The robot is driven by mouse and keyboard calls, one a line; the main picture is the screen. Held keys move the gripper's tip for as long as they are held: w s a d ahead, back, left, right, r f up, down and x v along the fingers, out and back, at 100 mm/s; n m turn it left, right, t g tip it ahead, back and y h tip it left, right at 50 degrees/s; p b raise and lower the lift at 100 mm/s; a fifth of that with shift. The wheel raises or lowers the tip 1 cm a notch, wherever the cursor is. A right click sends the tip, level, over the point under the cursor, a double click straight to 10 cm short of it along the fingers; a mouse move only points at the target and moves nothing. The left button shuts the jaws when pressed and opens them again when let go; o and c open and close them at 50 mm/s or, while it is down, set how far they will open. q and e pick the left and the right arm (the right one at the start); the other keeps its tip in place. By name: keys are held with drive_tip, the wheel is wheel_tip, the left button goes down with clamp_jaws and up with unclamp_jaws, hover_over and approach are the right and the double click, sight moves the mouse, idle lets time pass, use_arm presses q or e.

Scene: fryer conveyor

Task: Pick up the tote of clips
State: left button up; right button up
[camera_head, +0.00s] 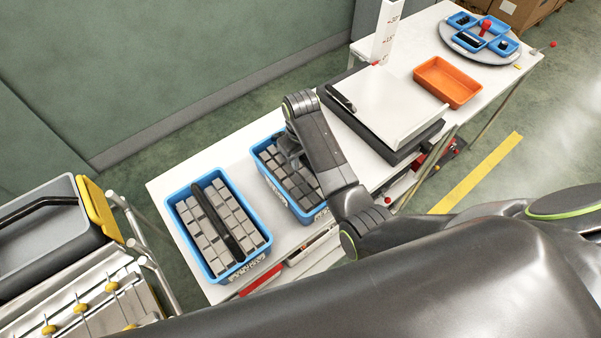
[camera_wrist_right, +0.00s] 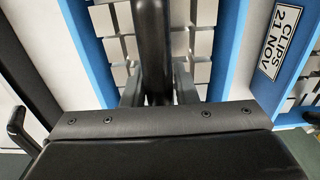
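A blue tote of grey block-like clips (camera_head: 318,205) stands on the white table under my right gripper (camera_head: 288,152). A black handle (camera_wrist_right: 152,45) runs between the fingers of my right gripper (camera_wrist_right: 158,90). The arm hides part of this tote in the head view. My left gripper is not in view.
A second blue tote (camera_head: 184,245) with a black handle and similar grey blocks stands just left. A white-topped scale (camera_head: 385,100), an orange tray (camera_head: 447,80) and a round turntable (camera_head: 480,42) with small blue bins stand farther right. A yellow-handled cart is at left.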

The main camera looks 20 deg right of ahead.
drive_tip(key=shift+w, duration=0.15)
clamp_jaws()
drive_tip(key=shift+f, duration=0.1)
idle(0.8)
